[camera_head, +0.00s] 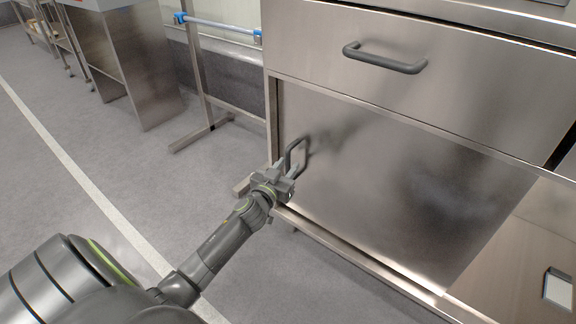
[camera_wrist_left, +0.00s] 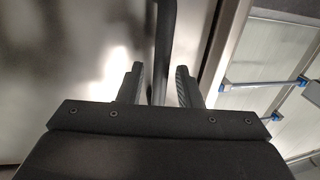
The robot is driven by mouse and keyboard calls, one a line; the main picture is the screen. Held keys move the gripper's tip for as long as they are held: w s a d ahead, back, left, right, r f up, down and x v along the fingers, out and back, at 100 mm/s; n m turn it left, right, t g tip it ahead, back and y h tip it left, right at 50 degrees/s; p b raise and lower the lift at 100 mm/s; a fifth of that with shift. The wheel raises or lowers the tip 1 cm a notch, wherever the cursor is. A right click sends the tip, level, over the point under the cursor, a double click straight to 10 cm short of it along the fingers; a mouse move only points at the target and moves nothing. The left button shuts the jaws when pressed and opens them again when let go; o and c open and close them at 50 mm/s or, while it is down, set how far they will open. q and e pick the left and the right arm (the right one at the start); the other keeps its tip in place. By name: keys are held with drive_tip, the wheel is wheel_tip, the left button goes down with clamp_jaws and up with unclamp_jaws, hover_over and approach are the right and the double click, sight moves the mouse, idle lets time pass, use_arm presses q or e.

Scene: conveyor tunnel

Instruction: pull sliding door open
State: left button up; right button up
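The sliding door (camera_head: 400,190) is a flat steel panel in the lower part of a steel cabinet. Its upright dark grey bar handle (camera_head: 303,150) is near the door's left edge. My left gripper (camera_head: 289,172) is at the lower part of this handle. In the left wrist view, the handle bar (camera_wrist_left: 164,45) runs between the two fingers of my left gripper (camera_wrist_left: 159,88). The fingers are apart, with a gap visible between the bar and the left finger; contact with the right finger is unclear. My right gripper is not in view.
A drawer (camera_head: 450,75) with a horizontal grey handle (camera_head: 385,60) is above the door. A lighter surface with a small dark-framed plate (camera_head: 558,288) lies right of the door. A metal frame with a blue-ended bar (camera_head: 220,27) stands behind. Grey floor is clear at left.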

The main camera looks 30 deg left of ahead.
use_arm(q)
drive_tip(key=shift+w+a, duration=0.1)
drive_tip(key=shift+w, duration=0.5)
clamp_jaws()
